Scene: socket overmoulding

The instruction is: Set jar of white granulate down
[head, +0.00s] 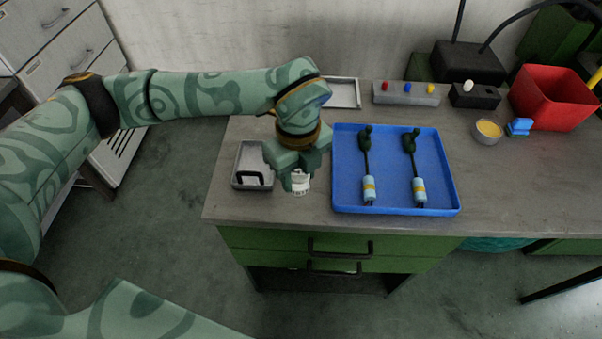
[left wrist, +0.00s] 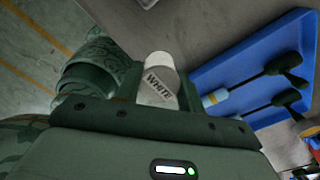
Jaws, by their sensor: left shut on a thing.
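The jar of white granulate (head: 301,182) is a small white jar held by my left gripper (head: 297,178) between the grey tray and the blue tray. In the left wrist view the jar (left wrist: 157,82) shows a label reading WHITE and sits between the fingers. My left gripper is shut on it. The jar is over the front part of the bench top (head: 280,210); I cannot tell whether its base touches the surface. The fingers hide part of the jar. My right gripper is not in view.
A grey tray (head: 237,185) with a black handle-like part is to the left. A blue tray (head: 390,200) with two dark tools is close on the right. A button strip (head: 405,97), a small bowl (head: 487,138) and a red bin (head: 535,100) stand farther right.

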